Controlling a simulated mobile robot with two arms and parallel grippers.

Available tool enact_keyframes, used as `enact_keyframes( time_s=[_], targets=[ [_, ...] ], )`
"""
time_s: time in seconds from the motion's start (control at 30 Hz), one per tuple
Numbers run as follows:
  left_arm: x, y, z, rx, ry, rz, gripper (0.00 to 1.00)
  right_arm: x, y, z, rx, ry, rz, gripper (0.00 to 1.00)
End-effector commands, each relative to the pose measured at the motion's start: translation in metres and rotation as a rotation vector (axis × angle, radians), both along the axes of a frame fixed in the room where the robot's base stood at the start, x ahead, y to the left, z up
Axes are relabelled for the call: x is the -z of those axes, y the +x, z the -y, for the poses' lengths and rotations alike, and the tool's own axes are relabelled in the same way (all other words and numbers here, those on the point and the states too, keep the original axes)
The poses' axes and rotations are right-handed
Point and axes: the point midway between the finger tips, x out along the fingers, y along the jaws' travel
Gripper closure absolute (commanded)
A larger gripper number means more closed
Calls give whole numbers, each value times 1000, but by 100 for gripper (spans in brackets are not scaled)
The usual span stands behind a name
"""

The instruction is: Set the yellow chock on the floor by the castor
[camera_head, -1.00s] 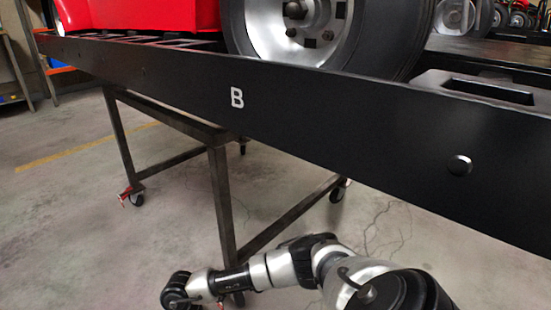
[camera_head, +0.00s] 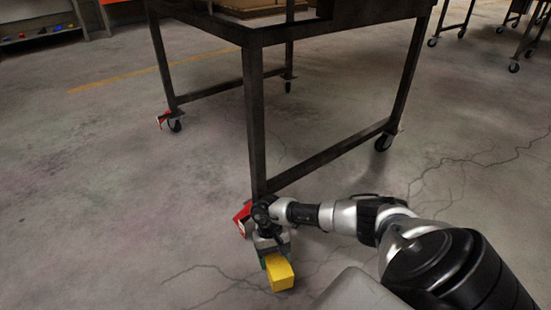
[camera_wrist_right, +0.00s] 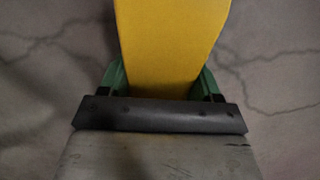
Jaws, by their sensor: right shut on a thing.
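The yellow chock (camera_head: 279,275) is held in my right gripper (camera_head: 268,256), low over the floor in front of the stand's near leg. In the right wrist view the chock (camera_wrist_right: 170,40) sits between the two green fingers (camera_wrist_right: 160,82), which are shut on it. I cannot tell whether the chock touches the floor. The stand's near leg (camera_head: 254,120) ends behind my right wrist. A red part (camera_head: 241,217) shows at its foot, just behind and left of the gripper. The castor there is hidden by my wrist. My left gripper is not in view.
The dark metal stand (camera_head: 330,155) has other castors at the left (camera_head: 175,126) and right (camera_head: 383,143). A red part (camera_head: 163,119) is by the left one. The cracked concrete floor (camera_head: 100,240) is clear at the left and front. More stands are at the back right.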

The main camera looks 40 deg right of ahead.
Motion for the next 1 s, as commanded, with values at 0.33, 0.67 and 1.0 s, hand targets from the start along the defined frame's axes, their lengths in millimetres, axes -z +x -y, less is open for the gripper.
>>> enact_keyframes(
  time_s=[0.33, 0.67, 1.0],
  targets=[
    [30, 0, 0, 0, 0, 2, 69, 33, 2, 6, -1, 2, -1, 67],
    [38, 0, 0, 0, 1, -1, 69, 42, 2, 6, -1, 0, 0, 67],
    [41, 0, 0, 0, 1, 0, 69, 45, 2, 6, -1, 0, 0, 12]
  ],
)
